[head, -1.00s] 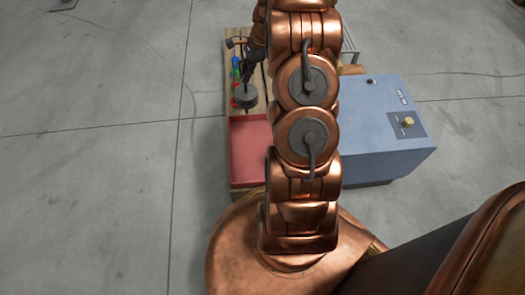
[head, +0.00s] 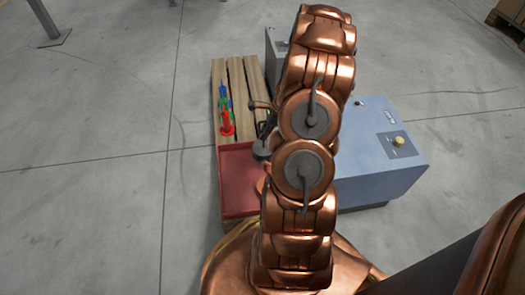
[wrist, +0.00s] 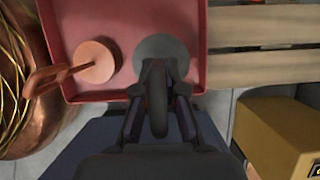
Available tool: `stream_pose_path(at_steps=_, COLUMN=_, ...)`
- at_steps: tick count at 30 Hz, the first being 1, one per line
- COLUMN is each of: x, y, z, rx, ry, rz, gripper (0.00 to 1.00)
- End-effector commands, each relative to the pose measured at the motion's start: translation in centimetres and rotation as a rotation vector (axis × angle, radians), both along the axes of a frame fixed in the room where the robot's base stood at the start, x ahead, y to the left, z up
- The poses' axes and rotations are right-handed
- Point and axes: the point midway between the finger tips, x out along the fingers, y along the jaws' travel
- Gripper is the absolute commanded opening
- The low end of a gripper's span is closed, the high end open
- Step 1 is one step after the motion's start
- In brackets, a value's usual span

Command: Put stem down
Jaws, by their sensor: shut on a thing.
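My gripper (wrist: 158,95) is shut on the stem (wrist: 157,70), a dark grey piece with a round disc at its lower end. In the head view the stem's disc (head: 261,152) shows at the far right corner of the red tray (head: 238,182), partly beside my arm. In the wrist view the disc overlaps the tray floor; I cannot tell whether it touches it. A pale copper disc with a rod (wrist: 94,62) lies in the tray beside the stem. My arm hides the tray's right side in the head view.
The tray is on a wooden pallet (head: 234,72). Red, blue and green tools (head: 226,118) lie beyond the tray. A blue-grey cabinet (head: 375,160) stands right of my arm. A yellow box (wrist: 275,135) is in the wrist view's lower right.

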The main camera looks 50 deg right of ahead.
Motion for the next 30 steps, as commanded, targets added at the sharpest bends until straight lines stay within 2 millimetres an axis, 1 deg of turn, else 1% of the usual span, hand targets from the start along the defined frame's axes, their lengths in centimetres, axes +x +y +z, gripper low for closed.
stream_pose_path(at_steps=1, x=0.0, y=0.1, z=-1.3, rx=0.004, ry=0.001, rz=0.000, gripper=0.00)
stream_pose_path(at_steps=2, x=0.0, y=0.1, z=-1.7, rx=0.004, ry=0.001, rz=0.000, gripper=0.00)
stream_pose_path(at_steps=8, x=0.0, y=0.1, z=-3.0, rx=0.001, ry=0.000, rz=0.001, gripper=0.00)
stream_pose_path(at_steps=15, x=0.0, y=0.0, z=-5.9, rx=-0.001, ry=-0.001, rz=0.001, gripper=0.00)
stream_pose_path(at_steps=27, x=0.0, y=0.0, z=-6.1, rx=0.000, ry=0.000, rz=0.001, gripper=0.00)
stream_pose_path(at_steps=28, x=0.0, y=0.0, z=-6.2, rx=-0.001, ry=0.000, rz=0.002, gripper=0.12)
stream_pose_path(at_steps=30, x=0.0, y=0.0, z=-6.2, rx=-0.001, ry=0.000, rz=0.002, gripper=0.19)
